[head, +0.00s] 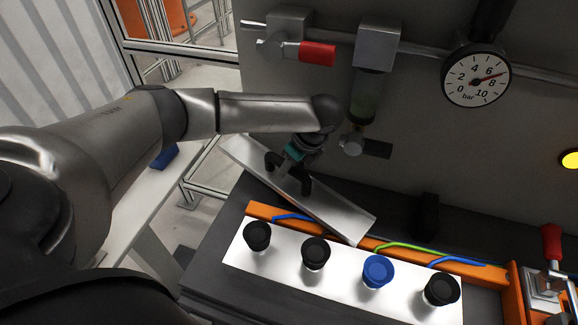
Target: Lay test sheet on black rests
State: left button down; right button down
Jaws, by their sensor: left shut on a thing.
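The test sheet, a long bare-metal plate (335,207), runs diagonally from upper left to lower right. My left gripper (288,180) is shut on it near its middle, with black fingers reaching down over its face. The sheet's lower right end overlaps the orange rail in the picture; I cannot tell whether it touches. Its upper left end reaches past the dark bench top. One upright black block (426,214), perhaps a black rest, stands at the back of the bench, right of the sheet. Any other rest is hidden or not clear. My right gripper is not in view.
A white panel with several black knobs and one blue knob (378,271) lies in front of the orange rail (400,256). Green and blue hoses run along the rail. Behind are a grey wall, a red-handled valve (312,53) and a gauge (476,80). A red-handled clamp (551,245) stands right.

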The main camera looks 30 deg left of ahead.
pick_arm(q)
jog(key=c, duration=1.1)
grip_release()
jog(key=shift+f, duration=0.1)
jog(key=o, duration=0.5)
jog(key=p+v, duration=0.1)
jog(key=v, duration=0.4)
jog(key=shift+a, duration=0.1)
jog(key=s+d, duration=0.2)
jog(key=d, duration=1)
